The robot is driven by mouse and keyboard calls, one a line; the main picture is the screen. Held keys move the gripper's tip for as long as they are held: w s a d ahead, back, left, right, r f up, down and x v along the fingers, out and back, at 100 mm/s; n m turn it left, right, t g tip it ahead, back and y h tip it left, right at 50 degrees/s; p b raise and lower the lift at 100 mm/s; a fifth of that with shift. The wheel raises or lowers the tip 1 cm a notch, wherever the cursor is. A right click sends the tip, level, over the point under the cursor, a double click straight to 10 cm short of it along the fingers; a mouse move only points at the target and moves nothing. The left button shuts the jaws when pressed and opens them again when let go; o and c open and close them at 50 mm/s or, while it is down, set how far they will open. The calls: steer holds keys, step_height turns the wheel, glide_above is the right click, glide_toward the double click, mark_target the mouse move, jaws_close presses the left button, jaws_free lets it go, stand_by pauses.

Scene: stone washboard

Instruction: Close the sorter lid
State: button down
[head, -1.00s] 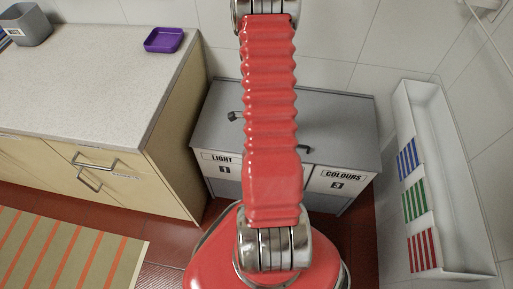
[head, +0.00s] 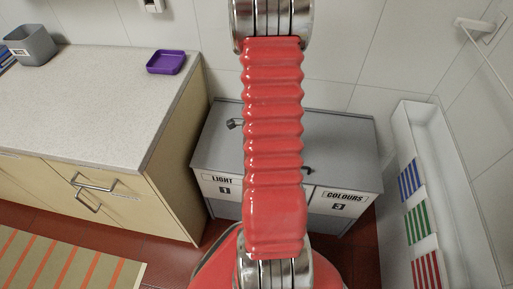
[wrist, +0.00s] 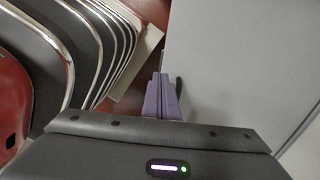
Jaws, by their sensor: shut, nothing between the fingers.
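The grey sorter (head: 345,150) stands against the back wall in the head view. Its front panels read LIGHT 1 and COLOURS 3; my red arm hides the middle. A dark handle (head: 235,123) shows on the left of its grey top and another (head: 308,170) just right of my arm. The visible top looks flat; I cannot tell how each lid stands. My gripper (wrist: 162,80) shows in the wrist view, its purple-grey fingers shut and empty. A dark handle-like piece (wrist: 179,87) is close beside the fingertips, at a broad grey surface (wrist: 235,70). I cannot tell whether they touch.
A counter (head: 95,95) with a purple tray (head: 166,62) and a grey bin (head: 31,44) stands left. A white trough (head: 450,190) with striped cloths (head: 416,225) is right. A striped rug (head: 65,260) lies on the red floor at lower left.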

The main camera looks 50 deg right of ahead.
step_height(320, 180, up, 7)
stand_by(0.4)
stand_by(0.7)
steer(key=w+a+r+n+t+h, duration=0.1)
steer(key=a+r+n+t, duration=0.5)
steer(key=a+r+n, duration=2.1)
steer(key=a+n, duration=0.3)
steer(key=a, duration=0.1)
steer(key=shift+w+r+n, duration=0.2)
steer(key=shift+r+n, duration=0.05)
steer(key=shift+n, duration=0.05)
